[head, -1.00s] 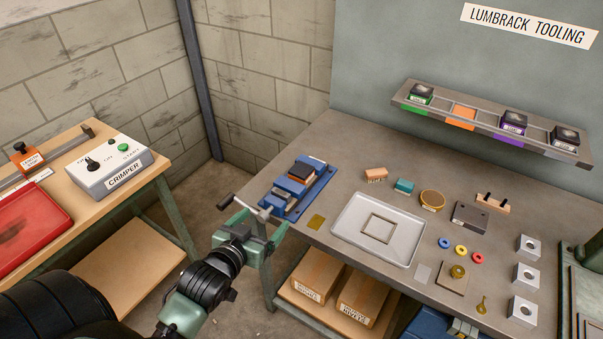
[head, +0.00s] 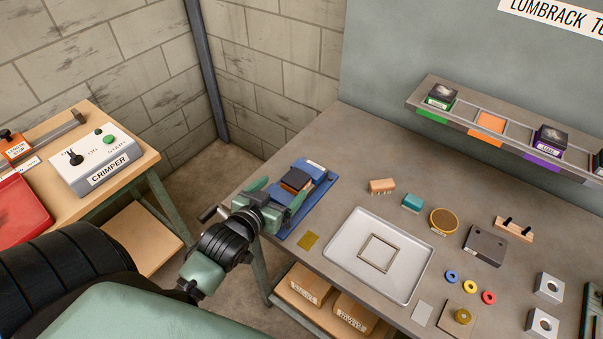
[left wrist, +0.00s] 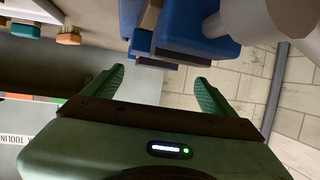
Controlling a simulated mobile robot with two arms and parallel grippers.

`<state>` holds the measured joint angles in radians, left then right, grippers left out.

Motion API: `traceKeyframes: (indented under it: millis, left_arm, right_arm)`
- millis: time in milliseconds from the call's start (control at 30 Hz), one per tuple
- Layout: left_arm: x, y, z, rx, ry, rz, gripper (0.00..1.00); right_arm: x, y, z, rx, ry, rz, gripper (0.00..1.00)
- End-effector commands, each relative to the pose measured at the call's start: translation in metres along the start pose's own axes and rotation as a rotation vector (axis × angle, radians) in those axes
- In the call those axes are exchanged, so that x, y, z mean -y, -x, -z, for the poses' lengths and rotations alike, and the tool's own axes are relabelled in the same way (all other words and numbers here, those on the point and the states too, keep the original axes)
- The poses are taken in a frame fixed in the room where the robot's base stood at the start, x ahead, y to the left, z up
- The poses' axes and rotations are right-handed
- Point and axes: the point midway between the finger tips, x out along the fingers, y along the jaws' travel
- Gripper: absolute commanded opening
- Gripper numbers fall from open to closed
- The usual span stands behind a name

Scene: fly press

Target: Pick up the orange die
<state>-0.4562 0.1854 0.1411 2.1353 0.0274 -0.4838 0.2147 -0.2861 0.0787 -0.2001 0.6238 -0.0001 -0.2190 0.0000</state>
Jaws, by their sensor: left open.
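The orange die (head: 296,180) is a dark block with an orange-brown side. It sits between the jaws of a blue vise (head: 319,174) at the left end of the workbench. My left gripper (head: 281,190) is open and empty, at the near side of the vise, with its fingers pointing toward the die. In the left wrist view the open fingers (left wrist: 160,76) stand apart just short of the blue vise (left wrist: 208,45). A brownish part shows between blue parts there; I cannot tell whether it is the die. My right gripper is out of view.
A vise handle (head: 208,213) sticks out beside my left gripper. The wall rack (head: 470,105) has an empty orange slot (head: 490,122) between green-marked and purple-marked dies. The crimper (head: 95,160) stands at left.

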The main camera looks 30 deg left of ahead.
Motion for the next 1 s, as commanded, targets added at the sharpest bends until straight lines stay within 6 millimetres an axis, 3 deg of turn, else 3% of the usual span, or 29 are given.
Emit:
traceKeyframes:
  millis: [333,533,800,833,1000]
  left_arm:
    - [-0.007,-0.041,0.004,0.000,0.001,0.000,0.86]
    - [-0.008,-0.065,0.001,0.000,-0.001,0.000,0.86]
    - [-0.008,-0.068,-0.001,-0.001,-0.001,0.000,0.86]
    - [-0.008,-0.068,-0.001,-0.001,-0.001,0.000,0.84]
    - [-0.008,-0.068,-0.001,0.000,-0.001,0.000,0.36]
  right_arm:
    - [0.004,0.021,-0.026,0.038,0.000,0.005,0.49]
    - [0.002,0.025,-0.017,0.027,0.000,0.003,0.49]
    - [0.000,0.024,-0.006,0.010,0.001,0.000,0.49]
    - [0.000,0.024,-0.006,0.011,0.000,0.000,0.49]
    - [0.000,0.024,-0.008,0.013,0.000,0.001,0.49]
